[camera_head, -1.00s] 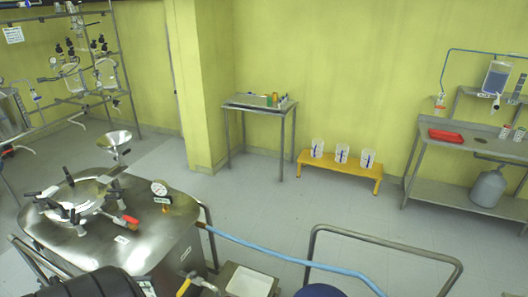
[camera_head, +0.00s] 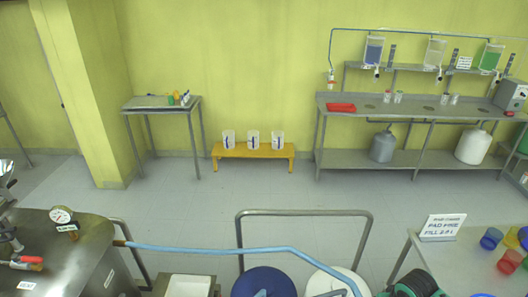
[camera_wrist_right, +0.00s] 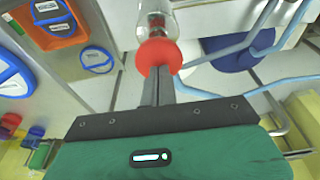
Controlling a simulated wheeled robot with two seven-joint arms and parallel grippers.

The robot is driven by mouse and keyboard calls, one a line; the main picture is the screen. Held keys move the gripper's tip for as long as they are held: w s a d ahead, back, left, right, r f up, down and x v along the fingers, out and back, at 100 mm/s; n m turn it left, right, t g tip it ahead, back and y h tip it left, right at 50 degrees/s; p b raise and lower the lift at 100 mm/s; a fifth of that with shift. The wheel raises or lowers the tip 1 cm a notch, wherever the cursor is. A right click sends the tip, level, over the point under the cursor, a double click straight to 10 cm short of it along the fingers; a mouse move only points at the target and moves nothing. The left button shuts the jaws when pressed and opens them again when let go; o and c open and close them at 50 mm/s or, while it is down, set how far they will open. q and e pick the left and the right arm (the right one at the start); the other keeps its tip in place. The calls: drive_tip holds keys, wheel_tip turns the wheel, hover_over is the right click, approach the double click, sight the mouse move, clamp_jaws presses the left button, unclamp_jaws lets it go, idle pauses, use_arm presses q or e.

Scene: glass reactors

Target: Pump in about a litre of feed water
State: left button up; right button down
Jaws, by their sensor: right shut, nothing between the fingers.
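A steel vessel (camera_head: 75,258) with a round gauge (camera_head: 62,215) stands at the lower left of the head view. A light blue hose (camera_head: 215,250) runs from it to the right, towards a blue drum (camera_head: 262,280) and a white drum (camera_head: 340,281) at the bottom edge. The blue drum also shows in the right wrist view (camera_wrist_right: 228,50). My right gripper (camera_wrist_right: 157,72) is shut and empty in that view. A red round part (camera_wrist_right: 158,56) under clear glass lies just beyond its fingertips; I cannot tell whether they touch. My left gripper is not in view.
A grey rail (camera_head: 304,213) stands behind the drums. A card (camera_head: 443,227) reading "FILL 2.0 L" stands on a table at right with coloured cups (camera_head: 491,238). A yellow bench (camera_head: 252,152) and a steel bench (camera_head: 335,120) line the wall. The floor between is clear.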

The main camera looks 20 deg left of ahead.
drive_tip(key=shift+s+b+x, duration=0.15)
drive_tip(key=shift+b+x, duration=0.1)
drive_tip(key=shift+x, duration=0.55)
drive_tip(key=shift+s+b+x, duration=0.15)
drive_tip(key=shift+b+x, duration=0.05)
drive_tip(key=shift+x, duration=0.55)
drive_tip(key=p+v, duration=0.3)
drive_tip(key=p, duration=0.1)
drive_tip(key=shift+w+r, duration=0.25)
drive_tip(key=shift+r, duration=0.15)
drive_tip(key=v, duration=0.2)
drive_tip(key=b+v, duration=0.1)
drive_tip(key=shift+w+a+r, duration=0.1)
drive_tip(key=shift+w+r, duration=0.25)
drive_tip(key=shift+r, duration=0.55)
drive_tip(key=w+v, duration=0.1)
drive_tip(key=v, duration=0.5)
drive_tip(key=shift+a, duration=0.2)
